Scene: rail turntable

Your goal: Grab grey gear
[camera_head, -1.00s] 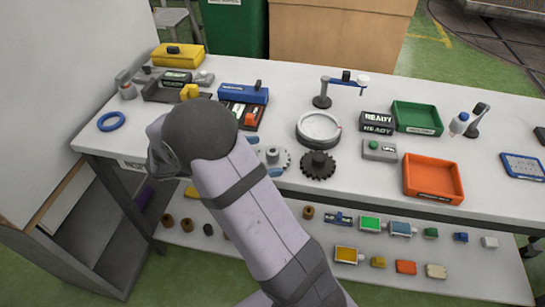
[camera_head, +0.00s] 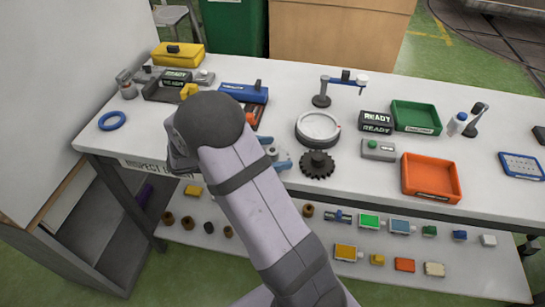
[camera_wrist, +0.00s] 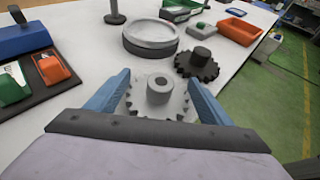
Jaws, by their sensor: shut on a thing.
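The grey gear (camera_wrist: 159,96) is between the two blue fingers of my gripper (camera_wrist: 158,90) in the wrist view. It has a light grey toothed disc and a raised hub with a dark centre hole. My gripper is shut on it. In the head view my gripper (camera_head: 278,153) shows as blue fingers just past my arm, and my arm hides most of the gear. I cannot tell whether the gear rests on the table or is lifted.
A black gear (camera_head: 317,164) sits close to the right of my gripper. A round dish (camera_head: 318,142) stands behind. The blue device (camera_head: 243,93) is at the back left. An orange tray (camera_head: 431,192) and a green tray (camera_head: 416,130) stand to the right. The table's front edge is near.

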